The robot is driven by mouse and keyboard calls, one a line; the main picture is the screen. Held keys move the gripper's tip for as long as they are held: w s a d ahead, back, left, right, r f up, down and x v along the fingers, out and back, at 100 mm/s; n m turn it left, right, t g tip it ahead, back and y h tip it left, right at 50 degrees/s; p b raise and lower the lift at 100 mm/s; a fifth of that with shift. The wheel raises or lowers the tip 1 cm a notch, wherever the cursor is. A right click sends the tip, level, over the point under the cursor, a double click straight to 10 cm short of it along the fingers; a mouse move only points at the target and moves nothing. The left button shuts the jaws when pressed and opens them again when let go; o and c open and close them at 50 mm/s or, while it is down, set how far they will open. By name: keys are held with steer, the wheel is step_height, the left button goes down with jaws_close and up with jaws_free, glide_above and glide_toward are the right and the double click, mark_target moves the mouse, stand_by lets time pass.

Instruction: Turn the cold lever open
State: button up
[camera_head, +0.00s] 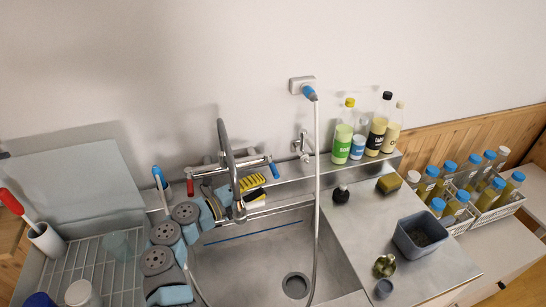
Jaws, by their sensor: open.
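The mixer tap (226,160) stands behind the sink, with a tall curved spout. The cold lever (273,170) is the blue-tipped one on the right end of the tap body; the red-tipped lever (190,188) is on the left end. My gripper (234,209) is at the end of my grey and blue arm, just in front of the tap and near the spout's lower end, to the left of and below the cold lever in the picture. It is open and holds nothing that I can see. The spout partly overlaps the gripper, and its fingertips are hard to make out.
The steel sink (235,267) lies in front. A hose (316,190) hangs from a wall holder right of the cold lever. Yellow-and-black sponges (252,182) lie behind the spout. Several bottles (342,143), a grey tub (405,248) and crated jars (487,205) stand at right.

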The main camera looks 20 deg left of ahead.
mark_target(276, 179)
steer(key=shift+b+x, duration=0.45)
steer(key=shift+x, duration=2.15)
steer(key=shift+w+d, duration=0.1)
steer(key=shift+w, duration=0.05)
jaws_close()
